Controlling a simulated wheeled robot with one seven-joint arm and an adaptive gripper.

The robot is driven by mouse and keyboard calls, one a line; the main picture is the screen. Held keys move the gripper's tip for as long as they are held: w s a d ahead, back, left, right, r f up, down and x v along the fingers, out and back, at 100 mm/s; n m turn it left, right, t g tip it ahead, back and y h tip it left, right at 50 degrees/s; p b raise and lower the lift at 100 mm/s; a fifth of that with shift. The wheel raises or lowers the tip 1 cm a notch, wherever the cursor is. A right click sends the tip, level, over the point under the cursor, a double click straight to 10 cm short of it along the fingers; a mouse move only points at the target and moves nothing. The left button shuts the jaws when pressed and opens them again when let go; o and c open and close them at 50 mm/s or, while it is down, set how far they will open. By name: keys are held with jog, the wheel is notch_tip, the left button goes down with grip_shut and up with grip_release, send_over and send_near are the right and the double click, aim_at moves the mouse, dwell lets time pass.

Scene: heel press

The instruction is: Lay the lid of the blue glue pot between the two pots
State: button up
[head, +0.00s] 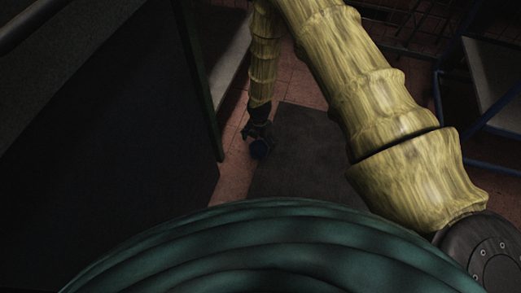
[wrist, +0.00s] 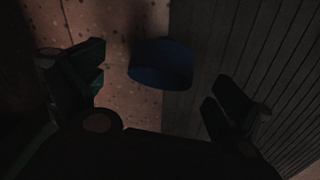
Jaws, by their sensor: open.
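My gripper (head: 257,131) hangs low over the floor at the end of my arm in the head view. In the wrist view my gripper (wrist: 157,92) has its fingers wide apart, with nothing clamped between them. A dark blue, round, shallow thing (wrist: 160,65) lies beyond the fingertips, apart from both. No pair of pots can be made out.
Reddish speckled tiles (wrist: 112,45) meet a dark ribbed mat (wrist: 225,45) under the blue thing. A large dark panel (head: 100,150) stands at the left. A blue-framed rack (head: 490,70) stands at the right. The mat (head: 300,150) looks bare.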

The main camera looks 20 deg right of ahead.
aim_at(261, 149)
jog(key=f+b, duration=0.2)
jog(key=f, duration=0.1)
jog(key=f+b, duration=0.1)
jog(key=f, duration=0.1)
jog(key=shift+d, duration=0.25)
jog(key=c, duration=1.1)
jog(key=shift+r, duration=0.1)
